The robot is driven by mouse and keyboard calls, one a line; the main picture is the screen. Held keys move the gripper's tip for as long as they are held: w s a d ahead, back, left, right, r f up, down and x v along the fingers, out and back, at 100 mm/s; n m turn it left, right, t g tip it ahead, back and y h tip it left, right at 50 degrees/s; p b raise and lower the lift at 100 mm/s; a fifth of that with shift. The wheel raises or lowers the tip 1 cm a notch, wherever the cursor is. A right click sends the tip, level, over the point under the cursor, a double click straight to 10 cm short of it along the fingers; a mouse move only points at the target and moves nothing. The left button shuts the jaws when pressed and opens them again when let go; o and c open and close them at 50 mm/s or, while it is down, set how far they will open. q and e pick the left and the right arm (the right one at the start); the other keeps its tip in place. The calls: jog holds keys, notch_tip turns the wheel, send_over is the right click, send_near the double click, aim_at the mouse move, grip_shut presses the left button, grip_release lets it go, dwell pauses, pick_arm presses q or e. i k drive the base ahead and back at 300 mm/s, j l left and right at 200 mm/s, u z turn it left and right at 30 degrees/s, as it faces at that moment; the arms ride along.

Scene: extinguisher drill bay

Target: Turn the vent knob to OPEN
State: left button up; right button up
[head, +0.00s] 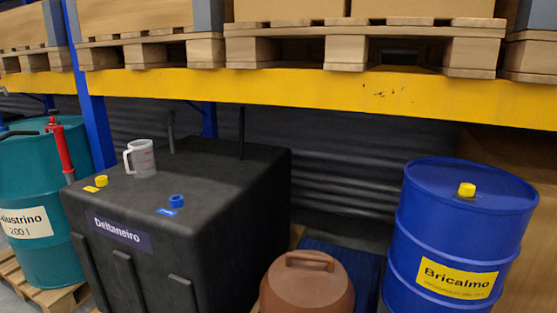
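A black box-shaped tank (190,185) labelled "Deltaneiro" stands left of centre. On its top are a small yellow knob or cap (101,181) with a yellow tag beside it, and a blue knob or cap (176,201) with a blue tag beside it. The tags are too small to read, so I cannot tell which one is the vent knob or how it is turned. Neither of my grippers is in view.
A white jug (140,158) stands on the tank top. A teal drum (35,220) with a red upright tool (60,150) is at left. A brown lidded container (306,290) and a blue drum (455,230) are at right. A yellow shelf beam (300,90) crosses above.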

aim_at(466, 190)
jog(key=z, duration=1.25)
